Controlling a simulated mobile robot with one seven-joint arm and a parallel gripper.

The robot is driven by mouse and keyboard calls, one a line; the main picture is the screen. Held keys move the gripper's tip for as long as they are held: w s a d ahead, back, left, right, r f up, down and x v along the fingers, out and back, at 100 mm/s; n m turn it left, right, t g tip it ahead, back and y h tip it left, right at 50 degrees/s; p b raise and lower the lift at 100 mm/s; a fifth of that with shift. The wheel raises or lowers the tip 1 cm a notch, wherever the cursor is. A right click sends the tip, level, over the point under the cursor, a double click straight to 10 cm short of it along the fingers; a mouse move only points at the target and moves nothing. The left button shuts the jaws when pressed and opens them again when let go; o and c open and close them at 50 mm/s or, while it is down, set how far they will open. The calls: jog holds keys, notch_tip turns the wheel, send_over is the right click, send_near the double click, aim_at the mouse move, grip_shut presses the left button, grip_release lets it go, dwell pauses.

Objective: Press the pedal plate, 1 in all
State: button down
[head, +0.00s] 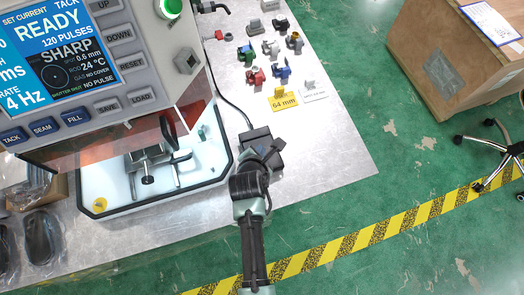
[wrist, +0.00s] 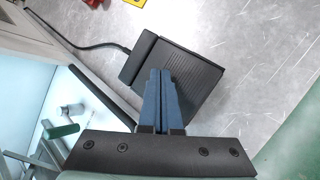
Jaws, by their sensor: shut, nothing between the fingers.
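The pedal plate (wrist: 190,72) is a black ribbed plate hinged to a black block, with a cable running from it. It lies on the metal table. In the head view the pedal (head: 256,137) is partly hidden by my arm. My gripper (wrist: 160,75) is shut and empty, its blue-grey fingers together. In the wrist view the fingertips overlap the near left part of the plate. I cannot tell whether they touch it. In the head view my gripper (head: 270,152) is over the front part of the pedal.
The machine (head: 100,70) with a screen reading READY and a lit work chamber stands left of the pedal. Several small coloured fixtures (head: 255,76) and a yellow 64 mm tag (head: 283,99) lie behind it. Bare table (head: 320,150) is free to the right.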

jog(key=shift+s+f+b, duration=0.2)
jog(key=shift+f+b, duration=0.2)
jog(key=shift+f, duration=0.35)
dwell(0.7)
jog(key=shift+w+r+p, duration=0.2)
jog(key=shift+r+p, duration=0.9)
jog(key=r+p, duration=0.5)
jog(key=shift+w+a, duration=0.1)
jog(key=shift+w, duration=0.15)
dwell(0.4)
